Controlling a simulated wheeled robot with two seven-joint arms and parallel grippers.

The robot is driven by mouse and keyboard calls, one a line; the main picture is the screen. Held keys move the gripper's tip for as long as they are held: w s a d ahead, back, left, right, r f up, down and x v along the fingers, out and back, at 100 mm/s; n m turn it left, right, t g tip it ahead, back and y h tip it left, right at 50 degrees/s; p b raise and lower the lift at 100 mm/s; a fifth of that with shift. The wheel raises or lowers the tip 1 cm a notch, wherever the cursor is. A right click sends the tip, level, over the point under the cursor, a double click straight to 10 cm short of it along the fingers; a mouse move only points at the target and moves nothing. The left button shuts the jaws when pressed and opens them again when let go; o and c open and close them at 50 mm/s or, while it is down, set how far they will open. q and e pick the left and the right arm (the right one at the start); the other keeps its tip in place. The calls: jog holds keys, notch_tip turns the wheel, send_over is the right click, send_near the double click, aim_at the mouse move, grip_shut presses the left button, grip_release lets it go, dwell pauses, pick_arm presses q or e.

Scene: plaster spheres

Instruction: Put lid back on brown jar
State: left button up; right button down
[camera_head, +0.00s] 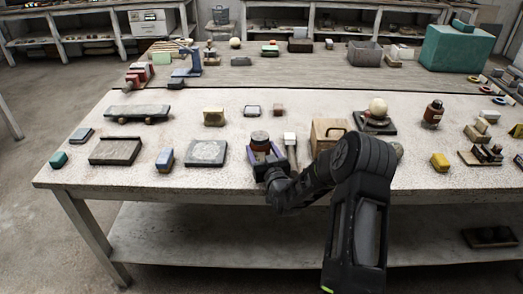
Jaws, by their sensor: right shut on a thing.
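My right gripper (265,158) reaches over the front middle of the near table, shut on a small round dark thing with a reddish-brown top (260,136). I cannot tell whether this is the brown jar, its lid or both, because the gripper hides its lower part. A reddish-brown jar-like vessel (433,112) with a dark narrow top stands upright further right, apart from the gripper. My left gripper is not in view.
A light brush-like tool (290,145) and a wooden box (327,135) stand close right of the gripper. A grey slab (206,153) lies to its left. A pale sphere on a dark base (378,108) stands behind my arm. The pale table (230,180) has free room at its front edge.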

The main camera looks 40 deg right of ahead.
jog(key=shift+c, duration=1.5)
grip_release()
jog(key=shift+r, duration=0.1)
jog(key=shift+p, duration=0.3)
jog(key=b+v, duration=0.2)
jog(key=v, duration=1)
